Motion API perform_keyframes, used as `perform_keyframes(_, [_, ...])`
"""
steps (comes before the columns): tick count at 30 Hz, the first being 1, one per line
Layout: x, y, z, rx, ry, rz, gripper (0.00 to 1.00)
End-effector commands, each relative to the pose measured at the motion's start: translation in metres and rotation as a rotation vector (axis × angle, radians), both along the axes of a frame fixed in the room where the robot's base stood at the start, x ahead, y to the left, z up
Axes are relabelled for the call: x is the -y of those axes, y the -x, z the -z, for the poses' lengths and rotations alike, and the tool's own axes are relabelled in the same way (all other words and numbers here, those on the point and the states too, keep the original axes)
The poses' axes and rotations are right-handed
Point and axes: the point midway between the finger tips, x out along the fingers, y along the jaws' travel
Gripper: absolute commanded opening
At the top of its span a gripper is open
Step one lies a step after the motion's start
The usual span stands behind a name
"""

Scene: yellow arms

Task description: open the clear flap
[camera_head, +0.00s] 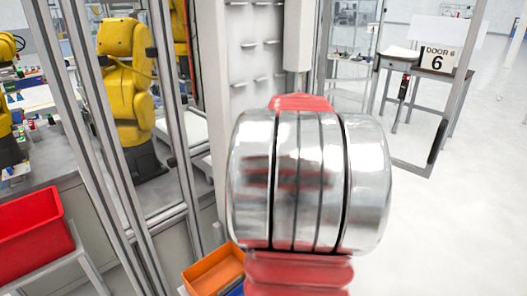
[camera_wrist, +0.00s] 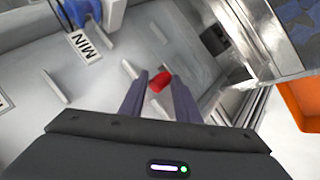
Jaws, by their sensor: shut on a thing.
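My gripper (camera_wrist: 157,78) shows in the wrist view, its two dark fingers closed on a small red piece (camera_wrist: 158,82). The red piece looks like a knob or handle; what it is fixed to is hard to see. I cannot clearly make out a clear flap's edges. Behind the fingers is a pale panel (camera_wrist: 95,82) with short ledges and a "MIN" label (camera_wrist: 84,46). In the head view my own silver and red arm hides the gripper and the red piece. There, a white panel (camera_head: 250,75) with rows of short ledges stands behind the arm.
In the head view, metal frame posts (camera_head: 100,140) stand at left, with a yellow robot arm (camera_head: 125,75) behind them. A red bin (camera_head: 32,235) and an orange bin (camera_head: 213,272) are low at left.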

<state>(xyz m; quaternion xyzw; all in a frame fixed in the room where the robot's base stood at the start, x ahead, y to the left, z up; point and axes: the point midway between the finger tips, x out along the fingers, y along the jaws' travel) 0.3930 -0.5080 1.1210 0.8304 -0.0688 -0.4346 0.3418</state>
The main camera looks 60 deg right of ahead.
Motion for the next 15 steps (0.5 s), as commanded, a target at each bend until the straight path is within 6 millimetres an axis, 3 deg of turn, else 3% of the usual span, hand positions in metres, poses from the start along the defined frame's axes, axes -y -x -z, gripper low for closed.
perform_keyframes(1, [-0.0061,-0.0018,0.0111,-0.017,-0.022,-0.014,0.0])
perform_keyframes(15, [-0.0023,0.0045,0.0106,-0.036,-0.029,-0.006,0.0])
